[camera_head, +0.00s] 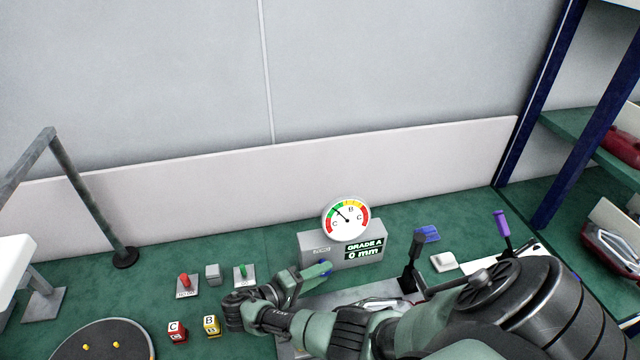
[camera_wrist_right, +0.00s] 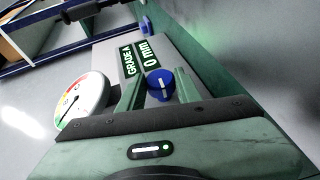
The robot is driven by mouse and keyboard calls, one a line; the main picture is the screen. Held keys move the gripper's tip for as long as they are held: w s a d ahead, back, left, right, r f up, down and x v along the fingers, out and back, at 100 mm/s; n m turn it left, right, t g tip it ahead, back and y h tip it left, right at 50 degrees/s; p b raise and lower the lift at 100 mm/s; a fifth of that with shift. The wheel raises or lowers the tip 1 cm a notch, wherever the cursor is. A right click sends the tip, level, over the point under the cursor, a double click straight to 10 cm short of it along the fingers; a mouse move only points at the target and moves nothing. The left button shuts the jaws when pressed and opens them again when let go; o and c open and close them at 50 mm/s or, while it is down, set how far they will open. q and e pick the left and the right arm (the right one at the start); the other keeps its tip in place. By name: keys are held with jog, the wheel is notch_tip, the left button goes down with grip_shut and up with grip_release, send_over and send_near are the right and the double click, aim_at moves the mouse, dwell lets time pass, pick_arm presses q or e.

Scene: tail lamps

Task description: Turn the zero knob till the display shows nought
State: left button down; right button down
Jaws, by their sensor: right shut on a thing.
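The grey display box (camera_head: 370,247) stands on the green bench and its panel reads "GRADE A" and "0 mm". A round gauge (camera_head: 346,218) sits on top, its needle pointing up and left into the green part. The blue zero knob (camera_wrist_right: 160,86) with a white line is on the box's front face, below the readout; in the head view it is mostly hidden by my fingers. My right gripper (camera_head: 318,270) is at the knob, one finger on each side, and is shut on it. My left gripper is not in view.
A black lever (camera_head: 412,260) and a purple-handled lever (camera_head: 502,224) stand to the right. A round dark plate (camera_head: 100,343) lies front left.

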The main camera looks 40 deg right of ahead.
jog(key=shift+h, duration=0.3)
jog(key=c, duration=1)
grip_release()
jog(key=shift+o, duration=0.2)
